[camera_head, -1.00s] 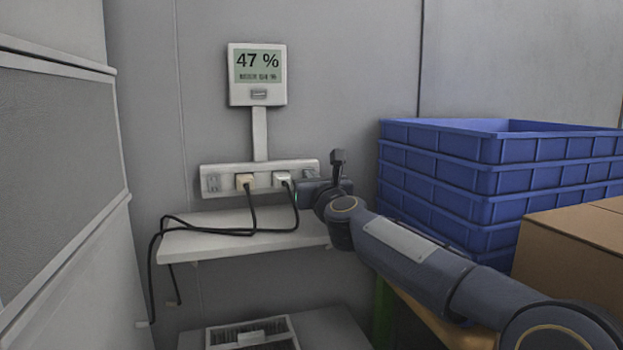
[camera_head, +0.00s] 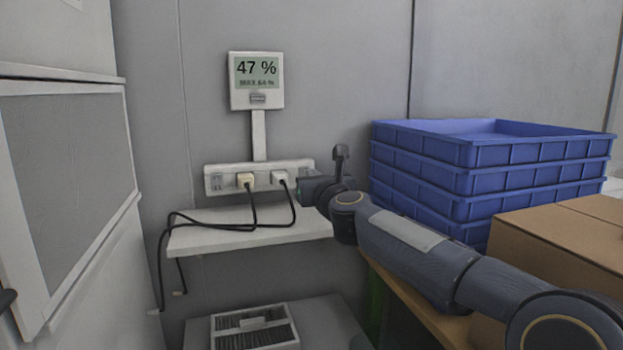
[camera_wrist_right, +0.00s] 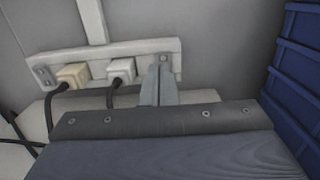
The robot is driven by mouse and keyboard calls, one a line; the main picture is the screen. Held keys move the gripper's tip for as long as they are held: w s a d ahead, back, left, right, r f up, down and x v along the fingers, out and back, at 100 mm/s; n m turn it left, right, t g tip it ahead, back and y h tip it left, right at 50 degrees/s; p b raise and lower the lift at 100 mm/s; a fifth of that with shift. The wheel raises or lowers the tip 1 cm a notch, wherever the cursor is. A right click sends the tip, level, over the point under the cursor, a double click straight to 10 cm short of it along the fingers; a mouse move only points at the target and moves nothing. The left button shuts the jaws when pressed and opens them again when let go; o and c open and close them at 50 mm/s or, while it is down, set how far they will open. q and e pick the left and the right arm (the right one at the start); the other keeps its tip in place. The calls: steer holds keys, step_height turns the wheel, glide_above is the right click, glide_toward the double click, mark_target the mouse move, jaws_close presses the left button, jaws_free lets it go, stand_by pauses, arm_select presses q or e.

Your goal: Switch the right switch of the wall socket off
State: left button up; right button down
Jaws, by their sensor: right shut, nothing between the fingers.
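The wall socket (camera_head: 208,170) is a white horizontal strip on the grey wall. A cream plug (camera_head: 244,180) and a white plug (camera_head: 279,177) sit in it. A left switch (camera_head: 216,183) shows at its left end. My right gripper (camera_head: 302,188) is at the strip's right end and covers the right switch. In the right wrist view its fingers (camera_wrist_right: 159,80) are together and empty, in front of the strip (camera_wrist_right: 140,50) just right of the white plug (camera_wrist_right: 121,70). I cannot tell whether they touch the switch, or its position. My left gripper is not in view.
A display (camera_head: 257,80) reading 47 % hangs above the strip. Black cables (camera_head: 215,228) droop over a white shelf (camera_head: 290,235) below. Stacked blue crates (camera_head: 450,180) and a cardboard box (camera_head: 560,240) stand right, close to my right arm. A grey cabinet (camera_head: 70,160) stands left.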

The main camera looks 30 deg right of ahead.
steer(key=shift+s, duration=0.55)
steer(key=v, duration=0.7)
steer(key=shift+r+p, duration=0.3)
steer(key=shift+r, duration=0.3)
steer(key=shift+s, duration=0.1)
steer(key=s+a+f+n+g+y, duration=0.3)
steer(key=s+a+f+n+y, duration=0.55)
steer(key=n, duration=1.05)
steer(key=s+a+f+n+g, duration=0.3)
steer(key=s+f+n+g, duration=0.2)
steer(key=s+f+n, duration=0.6)
steer(key=s+a+f+n+g, duration=0.35)
steer(key=s+f+n, duration=0.45)
steer(key=f, duration=0.5)
step_height(320, 180, up, 29)
steer(key=m+g+p, duration=0.1)
steer(key=p, duration=2.7)
steer(key=shift+s+p, duration=0.3)
steer(key=shift+s, duration=0.1)
steer(key=shift+h, duration=0.25)
